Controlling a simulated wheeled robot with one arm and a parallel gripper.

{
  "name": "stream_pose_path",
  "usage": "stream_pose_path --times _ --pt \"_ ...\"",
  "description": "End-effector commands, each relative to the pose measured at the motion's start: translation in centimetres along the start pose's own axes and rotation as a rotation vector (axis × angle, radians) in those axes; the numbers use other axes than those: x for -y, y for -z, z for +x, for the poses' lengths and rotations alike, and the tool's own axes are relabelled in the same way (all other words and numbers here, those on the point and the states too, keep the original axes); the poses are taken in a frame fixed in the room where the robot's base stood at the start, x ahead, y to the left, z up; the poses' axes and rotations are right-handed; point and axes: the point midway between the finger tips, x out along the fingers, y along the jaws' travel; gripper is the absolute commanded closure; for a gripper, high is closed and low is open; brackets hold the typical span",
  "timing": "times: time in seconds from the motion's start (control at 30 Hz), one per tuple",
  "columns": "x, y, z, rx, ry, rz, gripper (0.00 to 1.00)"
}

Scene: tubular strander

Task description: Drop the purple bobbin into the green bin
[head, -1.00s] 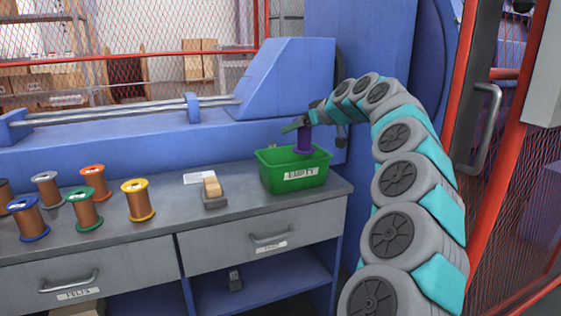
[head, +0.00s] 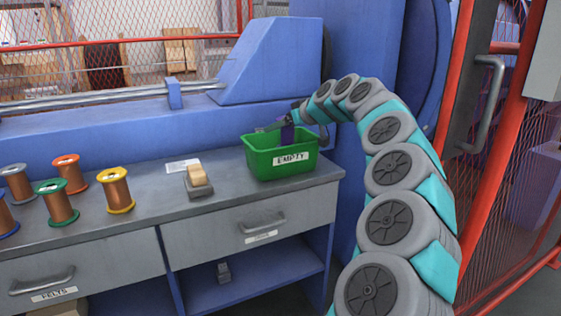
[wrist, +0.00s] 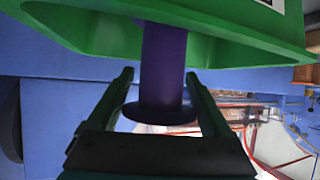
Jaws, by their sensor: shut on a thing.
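The purple bobbin (head: 288,133) is held upright by my gripper (head: 281,125) at the green bin's opening. In the head view its lower part is hidden behind the bin's front wall. The green bin (head: 282,162) stands on the bench's right end and carries a label reading EMPTY. The wrist view appears upside down; there the purple bobbin (wrist: 163,70) sits between the two fingers of my gripper (wrist: 160,85), with its flange close to the palm. The bin's green wall (wrist: 225,52) spans the top of that view. Whether the bobbin touches the bin floor cannot be seen.
Several copper-wound bobbins stand on the left of the bench, the nearest with yellow flanges (head: 116,190). A wooden-topped block (head: 198,180) and a white card (head: 183,166) lie left of the bin. A blue machine housing (head: 270,60) rises behind.

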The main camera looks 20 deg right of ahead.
Motion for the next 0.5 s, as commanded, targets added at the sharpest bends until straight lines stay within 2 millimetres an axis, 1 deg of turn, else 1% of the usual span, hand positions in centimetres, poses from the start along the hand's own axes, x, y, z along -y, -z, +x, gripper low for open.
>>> stream_pose_path --times 0.23,0.27,0.37,0.4,0.5 --pt "-0.01 -0.06 0.04 0.000 -0.001 0.000 0.72" --pt "-0.01 -0.06 0.04 0.000 -0.001 0.000 0.13" --pt "0.00 -0.06 0.05 0.000 -0.001 0.000 0.02" --pt "0.00 -0.06 0.06 0.000 -0.001 0.000 0.00" --pt "0.00 -0.07 0.06 0.000 0.000 0.000 0.00"
